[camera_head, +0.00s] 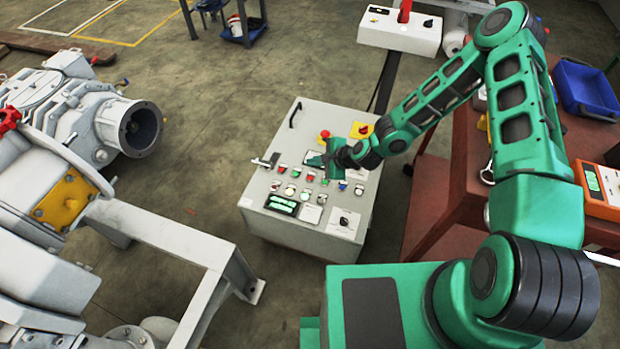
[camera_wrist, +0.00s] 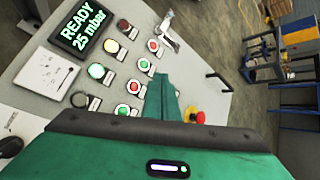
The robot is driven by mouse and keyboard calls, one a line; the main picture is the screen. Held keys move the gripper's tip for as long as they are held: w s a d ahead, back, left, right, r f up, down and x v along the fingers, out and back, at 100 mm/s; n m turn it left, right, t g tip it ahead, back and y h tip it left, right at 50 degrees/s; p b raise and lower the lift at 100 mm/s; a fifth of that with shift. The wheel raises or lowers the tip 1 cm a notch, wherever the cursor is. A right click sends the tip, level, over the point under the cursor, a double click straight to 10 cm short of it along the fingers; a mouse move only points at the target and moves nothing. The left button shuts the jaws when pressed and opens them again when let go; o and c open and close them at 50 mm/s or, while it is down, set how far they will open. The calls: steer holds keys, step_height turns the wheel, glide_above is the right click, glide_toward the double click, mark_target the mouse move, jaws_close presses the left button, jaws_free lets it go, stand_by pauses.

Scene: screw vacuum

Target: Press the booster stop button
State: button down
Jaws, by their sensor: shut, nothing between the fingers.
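A grey control panel (camera_head: 335,115) carries rows of red, green, yellow and other buttons; it also shows in the wrist view (camera_wrist: 215,85). The gripper body hides the lower part of the panel.
The panel's display (camera_wrist: 85,25) reads READY 25 mbar. A red mushroom knob (camera_wrist: 198,117) on yellow is right of my fingers. A lever handle (camera_wrist: 168,30) and a black grab handle (camera_wrist: 219,81) stick up. A grey pump (camera_head: 75,115) stands left; a red-brown table (camera_head: 460,170) right.

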steer(key=shift+f, duration=3)
steer(key=shift+f, duration=0.15)
steer(key=shift+s+f, duration=0.1)
steer(key=shift+f, duration=0.15)
steer(key=shift+f, duration=0.4)
stand_by(0.4)
steer(key=shift+r, duration=0.85)
steer(key=shift+r, duration=0.1)
steer(key=shift+r, duration=2.4)
